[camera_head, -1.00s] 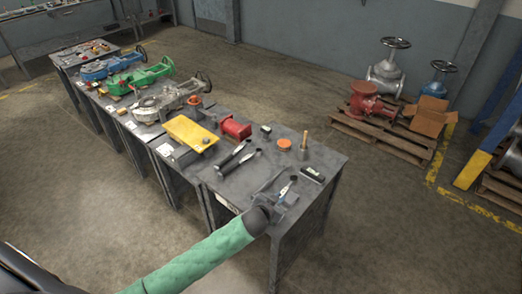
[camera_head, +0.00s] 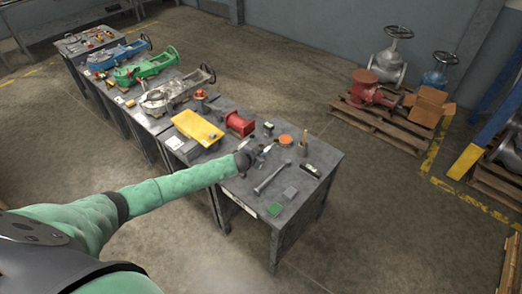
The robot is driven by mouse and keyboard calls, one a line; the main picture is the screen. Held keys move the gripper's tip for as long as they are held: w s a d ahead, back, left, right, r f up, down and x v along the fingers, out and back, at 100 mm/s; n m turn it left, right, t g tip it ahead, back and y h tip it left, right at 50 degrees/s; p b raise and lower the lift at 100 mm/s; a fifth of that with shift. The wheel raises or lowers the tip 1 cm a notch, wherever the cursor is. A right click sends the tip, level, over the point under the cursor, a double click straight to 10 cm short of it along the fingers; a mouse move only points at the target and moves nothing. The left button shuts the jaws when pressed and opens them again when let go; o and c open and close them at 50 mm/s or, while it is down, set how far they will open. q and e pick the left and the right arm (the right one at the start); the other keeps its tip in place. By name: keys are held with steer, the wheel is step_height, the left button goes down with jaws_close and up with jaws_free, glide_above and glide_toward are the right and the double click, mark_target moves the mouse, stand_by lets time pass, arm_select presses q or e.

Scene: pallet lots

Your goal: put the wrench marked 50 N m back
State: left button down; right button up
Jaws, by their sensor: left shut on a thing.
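My left gripper (camera_head: 256,156) is over the near table, behind its middle. It is shut on a slim tool, apparently a wrench (camera_head: 266,149), whose short end shows past the fingers. The hand hides most of it, and I cannot tell whether it touches the table. A long grey wrench (camera_head: 270,178) lies in the open in front of the hand, slanting across the tabletop. No 50 N m marking can be read on either tool. My right gripper is out of view.
A yellow plate (camera_head: 198,128) lies to the left.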

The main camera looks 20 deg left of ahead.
arm_select(q)
steer(key=shift+a+f, duration=0.1)
steer(key=shift+f, duration=0.05)
step_height(320, 180, down, 4)
steer(key=b, duration=0.3)
steer(key=shift+f+b, duration=0.2)
steer(key=shift+b, duration=0.2)
steer(key=shift+f+b, duration=0.5)
steer(key=shift+f, duration=0.15)
steer(key=shift+f+b, duration=0.3)
steer(key=shift+f, duration=0.05)
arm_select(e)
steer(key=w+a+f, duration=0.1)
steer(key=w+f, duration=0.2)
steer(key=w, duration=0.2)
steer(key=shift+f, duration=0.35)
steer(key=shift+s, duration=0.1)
arm_select(q)
steer(key=shift+f, duration=0.15)
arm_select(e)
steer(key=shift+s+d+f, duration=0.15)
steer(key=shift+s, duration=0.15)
